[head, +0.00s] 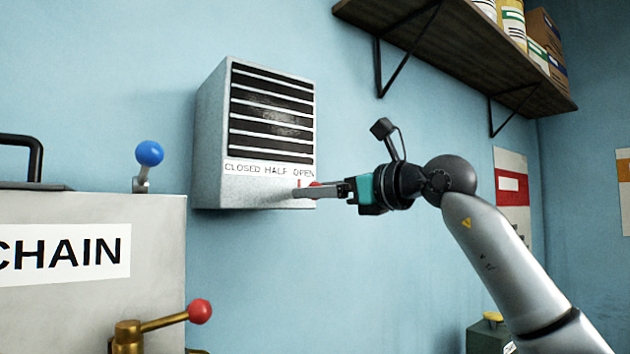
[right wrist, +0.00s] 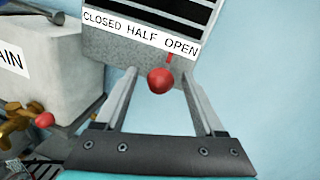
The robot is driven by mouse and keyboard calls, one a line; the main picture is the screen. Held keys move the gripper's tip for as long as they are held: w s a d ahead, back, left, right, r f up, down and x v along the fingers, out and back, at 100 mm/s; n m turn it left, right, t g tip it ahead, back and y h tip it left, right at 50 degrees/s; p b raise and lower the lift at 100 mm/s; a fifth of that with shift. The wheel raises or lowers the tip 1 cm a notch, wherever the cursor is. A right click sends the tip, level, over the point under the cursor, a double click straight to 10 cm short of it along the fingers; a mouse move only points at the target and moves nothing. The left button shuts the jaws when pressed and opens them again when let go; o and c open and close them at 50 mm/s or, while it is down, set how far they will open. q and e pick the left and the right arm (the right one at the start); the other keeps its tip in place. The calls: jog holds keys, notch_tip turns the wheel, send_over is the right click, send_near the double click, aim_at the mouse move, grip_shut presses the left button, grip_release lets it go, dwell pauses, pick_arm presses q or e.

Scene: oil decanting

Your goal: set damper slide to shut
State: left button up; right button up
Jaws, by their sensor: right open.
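The damper is a grey louvred box (head: 212,140) on the blue wall, with a label strip (head: 268,169) reading CLOSED, HALF, OPEN from left to right. Its red slide knob (right wrist: 161,80) sits below the word OPEN, with a red pointer mark just above it. My right gripper (head: 303,190) reaches in from the right at the box's lower right. In the right wrist view its two fingers stand open on either side of the knob, with gaps between. In the head view the fingers partly hide the knob. My left gripper is not in view.
A grey cabinet (head: 155,225) marked CHAIN stands at the left, with a blue-knobbed lever (head: 149,153) and a brass valve with a red-knobbed handle (head: 199,311). A wooden shelf (head: 465,45) with containers is above the right arm. The wall below the box is clear.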

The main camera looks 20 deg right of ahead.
jog(key=shift+w+a, duration=0.35)
jog(key=shift+w, duration=0.2)
grip_shut()
dwell(1.1)
